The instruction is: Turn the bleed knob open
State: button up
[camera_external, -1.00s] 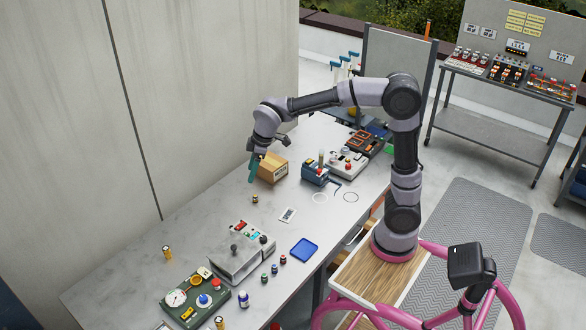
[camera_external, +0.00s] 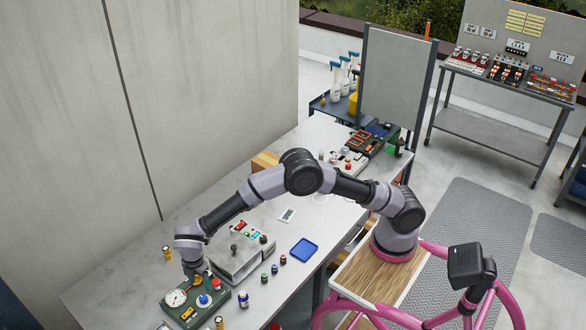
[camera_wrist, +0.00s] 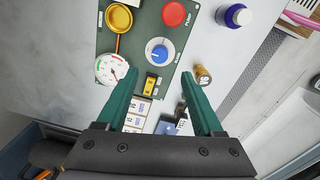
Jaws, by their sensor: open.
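The green control panel (camera_external: 183,312) lies on the near left part of the bench. It carries a blue knob (camera_external: 204,299) on a white dial; the knob also shows in the wrist view (camera_wrist: 158,54), with a small label too fine to read. Its white pointer line slants. My gripper (camera_external: 197,278) is above the panel, close to the knob. In the wrist view my gripper (camera_wrist: 158,74) has its two green fingers apart and empty. The knob appears just beyond the fingertips, between their lines. No contact with it shows.
The panel also holds a white gauge (camera_wrist: 111,69), a red knob (camera_wrist: 174,13), a yellow round part (camera_wrist: 118,18) and a yellow switch (camera_wrist: 152,83). A small brown bottle (camera_wrist: 203,75) and a blue bottle (camera_wrist: 235,16) stand beside it. A grey box (camera_external: 240,258) stands behind.

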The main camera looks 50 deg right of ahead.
aim_at(203, 297)
jog(key=f, duration=0.8)
jog(key=shift+w+f, duration=0.2)
jog(key=shift+f, duration=0.2)
grip_shut()
